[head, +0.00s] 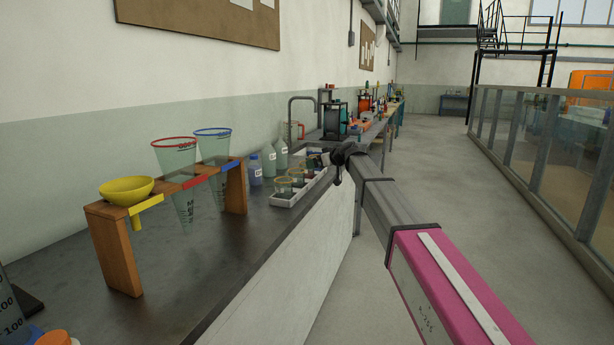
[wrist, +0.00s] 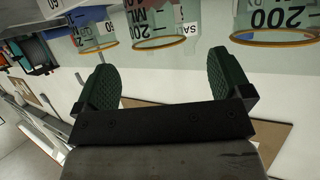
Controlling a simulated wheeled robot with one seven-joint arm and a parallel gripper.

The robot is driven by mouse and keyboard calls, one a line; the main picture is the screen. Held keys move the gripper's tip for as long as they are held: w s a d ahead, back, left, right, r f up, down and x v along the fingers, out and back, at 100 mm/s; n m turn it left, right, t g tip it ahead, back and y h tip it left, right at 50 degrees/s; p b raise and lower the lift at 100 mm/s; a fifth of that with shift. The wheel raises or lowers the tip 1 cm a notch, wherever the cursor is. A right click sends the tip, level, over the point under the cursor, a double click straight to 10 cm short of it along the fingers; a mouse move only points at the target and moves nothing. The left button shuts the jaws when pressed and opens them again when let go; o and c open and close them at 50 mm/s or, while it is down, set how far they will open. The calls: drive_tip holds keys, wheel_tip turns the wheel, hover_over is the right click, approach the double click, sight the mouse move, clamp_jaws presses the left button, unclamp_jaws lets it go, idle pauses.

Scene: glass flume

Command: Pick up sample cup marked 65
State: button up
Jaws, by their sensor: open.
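Several clear sample cups with orange rims stand in a white tray (head: 290,200) on the bench; one cup (head: 283,186) is at its near end. My gripper (head: 322,158) is over the tray's far right part, partly hiding what is there. The wrist view is upside down. In it my gripper (wrist: 166,72) is open and empty. A cup (wrist: 155,22) with "200" and "ML" markings shows between and beyond the fingers. Another cup (wrist: 95,32) is to the left and one (wrist: 274,18) to the right. I cannot read 65 on any cup.
A wooden rack (head: 112,250) holds a yellow funnel (head: 126,190) and two clear cones, one red-rimmed (head: 175,158), one blue-rimmed (head: 212,148). Bottles (head: 268,162) stand behind the tray. A bent tap (head: 303,98) rises beyond. The floor to the right is clear.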

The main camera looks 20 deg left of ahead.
sight(307, 173)
drive_tip(key=x, duration=0.2)
drive_tip(key=shift+w+a+f, duration=0.2)
drive_tip(key=shift+w+a, duration=0.05)
drive_tip(key=x, duration=0.5)
drive_tip(key=shift+w+r, duration=0.15)
drive_tip(key=shift+r, duration=0.15)
drive_tip(key=c, duration=1)
